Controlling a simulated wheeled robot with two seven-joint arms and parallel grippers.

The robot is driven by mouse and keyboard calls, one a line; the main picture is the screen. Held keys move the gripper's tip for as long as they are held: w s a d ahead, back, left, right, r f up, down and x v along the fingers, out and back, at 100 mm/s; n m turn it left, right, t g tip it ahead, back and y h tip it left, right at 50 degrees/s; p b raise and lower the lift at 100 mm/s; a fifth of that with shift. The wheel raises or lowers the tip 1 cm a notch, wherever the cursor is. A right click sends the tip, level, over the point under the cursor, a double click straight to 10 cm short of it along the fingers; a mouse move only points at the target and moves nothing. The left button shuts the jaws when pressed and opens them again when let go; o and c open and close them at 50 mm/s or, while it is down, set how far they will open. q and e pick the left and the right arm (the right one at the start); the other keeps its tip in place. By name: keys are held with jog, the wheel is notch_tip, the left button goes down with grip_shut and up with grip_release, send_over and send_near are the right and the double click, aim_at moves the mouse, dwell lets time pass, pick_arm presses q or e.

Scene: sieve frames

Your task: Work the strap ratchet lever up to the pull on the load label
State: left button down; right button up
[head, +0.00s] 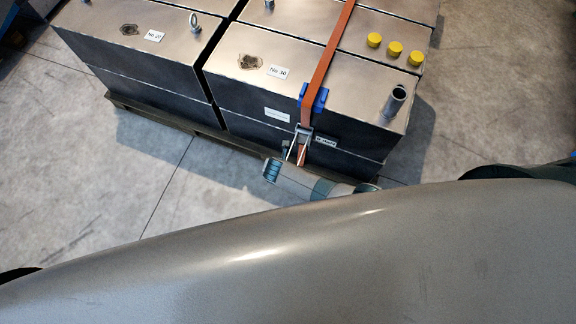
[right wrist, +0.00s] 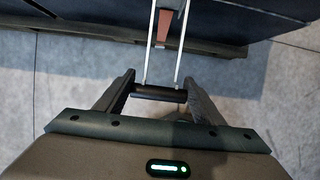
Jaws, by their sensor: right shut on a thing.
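An orange strap (head: 330,65) runs over a metal box (head: 355,85) and down its front across a blue corner protector (head: 313,97). The ratchet (head: 303,133) hangs on the box's front face below the protector. Its lever shows in the right wrist view as two thin rods ending in a black crossbar (right wrist: 160,93). My right gripper (right wrist: 160,88) is shut on this crossbar, with a finger at each end. A small label (head: 326,141) sits right of the ratchet and a pale label (head: 277,115) left of it; their print is too small to read. My left gripper is out of view.
The boxes stand on a wooden pallet (head: 152,118). Yellow caps (head: 395,48) and an upright pipe stub (head: 395,101) are on top. Bare concrete floor (head: 165,180) lies in front and to the left.

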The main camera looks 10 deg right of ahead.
jog(key=shift+w+r, duration=0.1)
jog(key=shift+r, duration=0.1)
jog(key=o, duration=1.5)
jog(key=shift+s+a+r+p, duration=0.15)
jog(key=shift+s+r+p, duration=0.2)
jog(key=shift+r, duration=0.3)
jog(key=p+v, duration=0.2)
jog(key=v, duration=1.4)
jog(key=shift+f, duration=0.1)
